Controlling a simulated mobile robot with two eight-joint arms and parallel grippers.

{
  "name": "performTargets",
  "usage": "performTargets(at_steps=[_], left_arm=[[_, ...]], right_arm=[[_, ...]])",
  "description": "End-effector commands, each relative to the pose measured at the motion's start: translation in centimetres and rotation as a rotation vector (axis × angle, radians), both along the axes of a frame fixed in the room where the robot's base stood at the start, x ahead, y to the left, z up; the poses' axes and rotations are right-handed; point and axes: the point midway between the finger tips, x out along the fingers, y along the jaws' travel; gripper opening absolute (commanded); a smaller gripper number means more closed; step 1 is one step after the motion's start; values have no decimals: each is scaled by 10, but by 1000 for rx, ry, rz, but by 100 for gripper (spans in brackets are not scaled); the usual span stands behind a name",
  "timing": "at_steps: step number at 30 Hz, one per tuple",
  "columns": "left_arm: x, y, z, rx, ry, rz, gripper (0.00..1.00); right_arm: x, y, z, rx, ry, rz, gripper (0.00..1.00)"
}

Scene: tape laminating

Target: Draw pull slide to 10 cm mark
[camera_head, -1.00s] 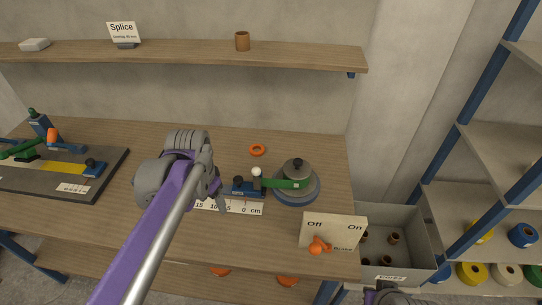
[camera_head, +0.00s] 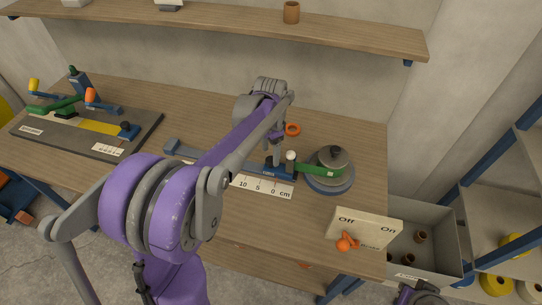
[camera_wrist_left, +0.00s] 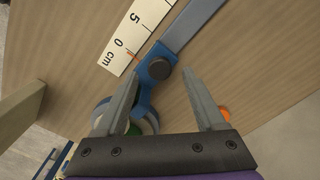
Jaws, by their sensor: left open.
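The blue pull slide (camera_head: 285,171) sits at the 0 end of its grey rail (camera_head: 215,158), behind a white ruler (camera_head: 262,187) marked 10, 5, 0 cm. In the left wrist view the slide (camera_wrist_left: 148,82) carries a dark round knob (camera_wrist_left: 160,68), and the ruler (camera_wrist_left: 133,35) shows 0 and 5. My left gripper (camera_wrist_left: 160,72) is open, its fingertips on either side of the knob and apart from it. In the head view my left gripper (camera_head: 275,155) is over the slide and partly hides it. My right gripper is not clearly in view.
Right of the slide are a green arm (camera_head: 320,171), a white ball (camera_head: 291,155) and a round grey weight (camera_head: 335,160) on a disc. An Off/On panel (camera_head: 365,228) stands front right. A splicing board (camera_head: 60,132) lies left.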

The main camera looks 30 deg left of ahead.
Motion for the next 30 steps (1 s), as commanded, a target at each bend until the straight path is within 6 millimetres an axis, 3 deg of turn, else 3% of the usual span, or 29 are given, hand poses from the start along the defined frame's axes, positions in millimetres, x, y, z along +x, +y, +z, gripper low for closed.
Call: performTargets(at_steps=[6,16,27,30], left_arm=[[0,0,-22,0,0,0,71],[0,0,-24,0,0,1,69],[0,0,-24,0,0,1,3],[0,0,-24,0,0,1,0]], right_arm=[[-1,0,-1,0,1,0,0],[-1,0,-1,0,1,0,0],[-1,0,-1,0,1,0,0],[-1,0,-1,0,1,0,0]])
